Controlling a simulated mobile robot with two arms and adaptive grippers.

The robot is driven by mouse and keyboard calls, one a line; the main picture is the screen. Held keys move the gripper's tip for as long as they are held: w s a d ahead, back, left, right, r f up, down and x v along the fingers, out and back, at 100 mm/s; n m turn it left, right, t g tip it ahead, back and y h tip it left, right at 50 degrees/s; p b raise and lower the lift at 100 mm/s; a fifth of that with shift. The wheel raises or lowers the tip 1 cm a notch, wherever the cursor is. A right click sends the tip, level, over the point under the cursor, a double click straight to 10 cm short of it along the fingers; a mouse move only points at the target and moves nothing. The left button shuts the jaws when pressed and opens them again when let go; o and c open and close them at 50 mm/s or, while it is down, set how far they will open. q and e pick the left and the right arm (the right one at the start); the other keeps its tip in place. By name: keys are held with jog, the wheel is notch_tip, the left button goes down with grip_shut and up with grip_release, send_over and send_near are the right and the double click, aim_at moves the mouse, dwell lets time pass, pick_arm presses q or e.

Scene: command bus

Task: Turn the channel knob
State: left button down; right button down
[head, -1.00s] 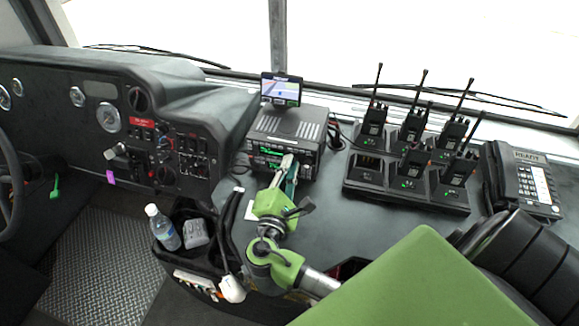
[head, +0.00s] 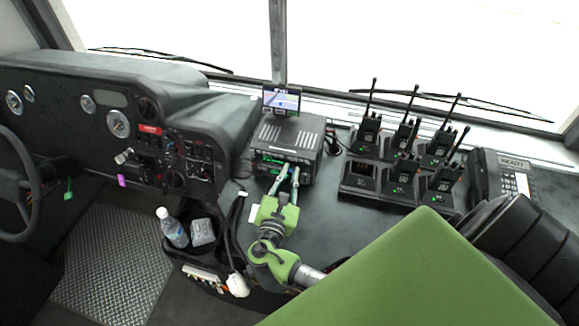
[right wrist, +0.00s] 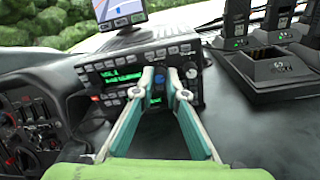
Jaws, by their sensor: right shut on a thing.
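The radio unit (head: 291,137) sits on the dash with a lit green display on its front. In the right wrist view its front panel (right wrist: 121,75) shows green text and rows of buttons. My right gripper (head: 287,170) reaches its fingers to the radio's front. In the right wrist view the fingertips (right wrist: 159,72) meet the panel to the right of the display. The gripper is shut on a knob there, which the fingertips mostly hide. A round knob (right wrist: 191,73) shows just right of the fingers. My left gripper is not in view.
A small screen (head: 282,99) stands behind the radio. Several handheld radios in a charger (head: 375,193) and a desk phone (head: 503,178) are to the right. A bottle (head: 172,228) is in a console bin at lower left. The steering wheel is at far left.

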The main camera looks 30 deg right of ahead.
jog(key=n+p, duration=0.2)
jog(key=n, duration=0.1)
jog(key=shift+r+p, duration=0.1)
jog(key=shift+p, duration=0.25)
jog(key=shift+n+p, duration=0.7)
jog(key=shift+n, duration=0.4)
jog(key=shift+f, duration=0.2)
